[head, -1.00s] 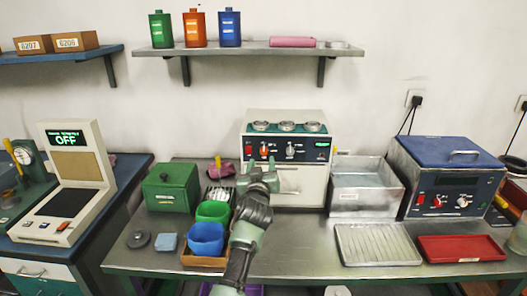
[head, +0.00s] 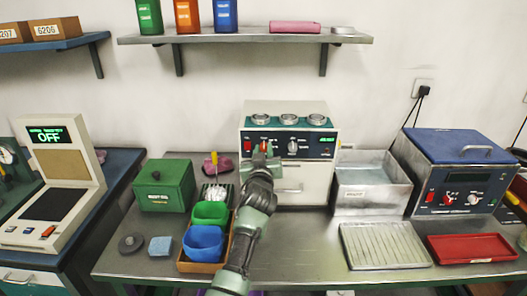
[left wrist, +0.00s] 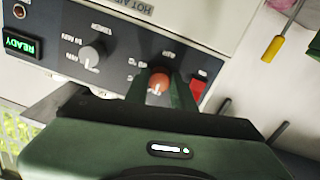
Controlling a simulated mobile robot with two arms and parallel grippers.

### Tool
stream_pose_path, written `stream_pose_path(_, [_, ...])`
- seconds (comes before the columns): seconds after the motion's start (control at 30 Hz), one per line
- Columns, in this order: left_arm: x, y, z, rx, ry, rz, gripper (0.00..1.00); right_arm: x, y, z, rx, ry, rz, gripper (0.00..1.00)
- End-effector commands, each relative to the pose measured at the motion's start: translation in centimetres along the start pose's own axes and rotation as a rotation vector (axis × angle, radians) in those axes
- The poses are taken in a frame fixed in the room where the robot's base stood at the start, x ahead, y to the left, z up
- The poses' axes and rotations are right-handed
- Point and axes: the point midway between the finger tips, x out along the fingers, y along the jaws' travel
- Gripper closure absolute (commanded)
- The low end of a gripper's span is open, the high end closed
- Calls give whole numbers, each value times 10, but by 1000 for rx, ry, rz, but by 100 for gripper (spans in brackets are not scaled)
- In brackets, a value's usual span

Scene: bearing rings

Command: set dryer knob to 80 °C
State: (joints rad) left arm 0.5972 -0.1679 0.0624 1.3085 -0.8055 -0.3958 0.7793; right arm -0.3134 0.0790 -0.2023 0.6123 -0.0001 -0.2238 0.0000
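The hot-air dryer (head: 305,187) is a white box with a dark teal control panel in the middle of the bench. In the left wrist view its panel appears upside down, with an orange-red knob (left wrist: 158,84), a grey knob (left wrist: 91,56), a red switch (left wrist: 199,88) and a green READY display (left wrist: 20,44). My left gripper (head: 264,151) is at the panel. In the left wrist view its two fingers (left wrist: 160,90) stand on either side of the orange-red knob. I cannot tell whether they touch it. The scale markings are too blurred to read. My right gripper is out of view.
A green box (head: 164,186), green and blue bins (head: 204,242) stand left of my arm. A metal bin (head: 372,187) and a blue-lidded machine (head: 458,177) stand to the right. A ribbed tray (head: 385,246) and a red tray (head: 472,248) lie at the front right.

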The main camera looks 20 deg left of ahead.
Motion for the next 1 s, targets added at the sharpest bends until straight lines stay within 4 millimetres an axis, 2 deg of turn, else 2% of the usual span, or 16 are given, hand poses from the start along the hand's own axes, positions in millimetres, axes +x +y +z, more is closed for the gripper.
stream_pose_path(0.27, [0, 0, 1, 26, -2, 0, 100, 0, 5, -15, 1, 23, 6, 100])
stream_pose_path(0.47, [0, 0, 1, 120, -6, 0, 100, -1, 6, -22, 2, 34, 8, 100])
stream_pose_path(1.0, [0, 0, 0, 605, -25, -3, 100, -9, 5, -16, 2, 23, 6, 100])
